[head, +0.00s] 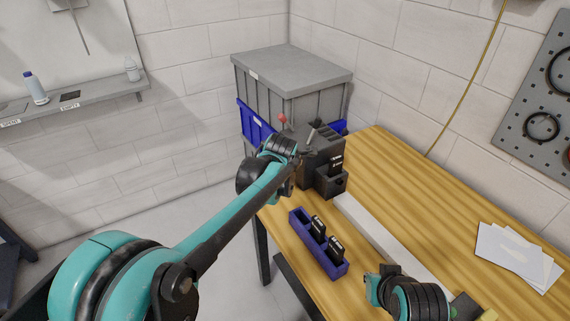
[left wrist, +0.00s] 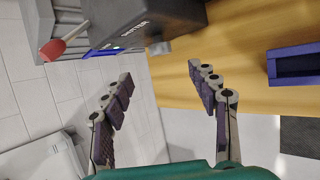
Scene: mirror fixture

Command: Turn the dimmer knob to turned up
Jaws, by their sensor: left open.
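A dark fixture box (head: 322,152) stands at the far left end of the wooden bench. In the left wrist view the box (left wrist: 125,22) is at the top, with a white label. A small grey knob-like part (left wrist: 159,47) sticks out of its near face; I cannot tell for certain that it is the dimmer knob. My left gripper (left wrist: 160,78) is open and empty, its fingers apart just short of that part. In the head view my left gripper (head: 303,150) is beside the box and partly hides it. My right gripper (head: 374,288) is low at the bench's front edge; its jaws are unclear.
A red-tipped lever (left wrist: 53,49) is left of the box. A blue holder (head: 320,249) with black blocks stands on the bench (head: 440,205). A grey lidded bin (head: 291,72) is behind the box. White papers (head: 518,255) lie at right. The middle right of the bench is clear.

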